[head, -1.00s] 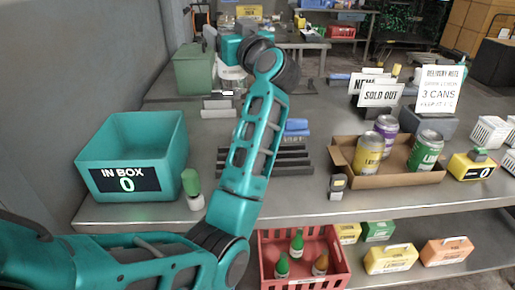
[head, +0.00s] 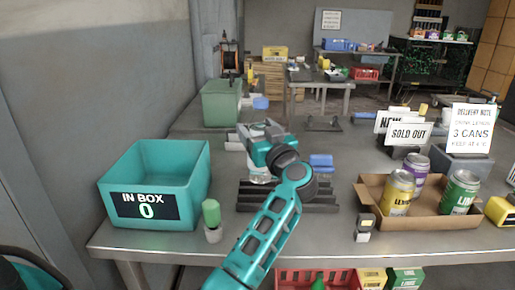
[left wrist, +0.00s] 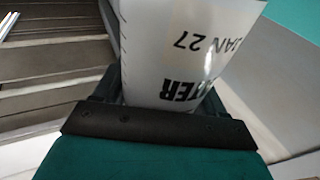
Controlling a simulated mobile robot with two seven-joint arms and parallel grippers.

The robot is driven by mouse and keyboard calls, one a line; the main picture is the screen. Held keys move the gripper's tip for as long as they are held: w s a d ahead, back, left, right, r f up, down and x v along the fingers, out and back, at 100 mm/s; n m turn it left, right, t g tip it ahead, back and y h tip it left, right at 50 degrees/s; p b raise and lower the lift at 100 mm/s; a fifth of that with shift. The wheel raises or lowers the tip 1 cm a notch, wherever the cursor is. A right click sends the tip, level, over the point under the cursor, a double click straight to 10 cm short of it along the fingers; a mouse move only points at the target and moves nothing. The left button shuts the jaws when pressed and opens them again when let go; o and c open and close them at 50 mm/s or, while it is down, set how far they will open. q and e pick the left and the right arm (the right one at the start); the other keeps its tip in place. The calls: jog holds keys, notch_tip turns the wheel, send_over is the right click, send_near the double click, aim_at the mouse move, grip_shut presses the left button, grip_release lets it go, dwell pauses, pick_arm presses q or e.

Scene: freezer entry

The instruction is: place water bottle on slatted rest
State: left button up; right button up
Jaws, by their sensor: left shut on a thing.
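My left gripper (head: 264,148) is shut on the water bottle (left wrist: 170,45), a white, printed bottle that fills the upper middle of the left wrist view. In the head view the gripper hangs above the table, at the back left of the slatted rest (head: 318,198). A pale part below the gripper there looks like the bottle, mostly hidden by my arm. The dark slats of the rest also show at the left of the wrist view (left wrist: 45,75). I cannot tell whether the bottle touches the rest. My right gripper is not in view.
A teal in box (head: 185,170) and a green-capped small bottle (head: 212,222) stand left of the rest. A blue object (head: 321,161) lies behind it. A cardboard tray (head: 430,220) of cans is at the right. A green bin (head: 221,103) stands further back.

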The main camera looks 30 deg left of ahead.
pick_arm(q)
notch_tip(320, 180, down, 4)
jog(key=shift+r+b, duration=0.1)
jog(key=shift+b, duration=0.25)
jog(key=shift+f, duration=0.2)
jog(key=o, duration=1.5)
jog(key=shift+f, duration=0.1)
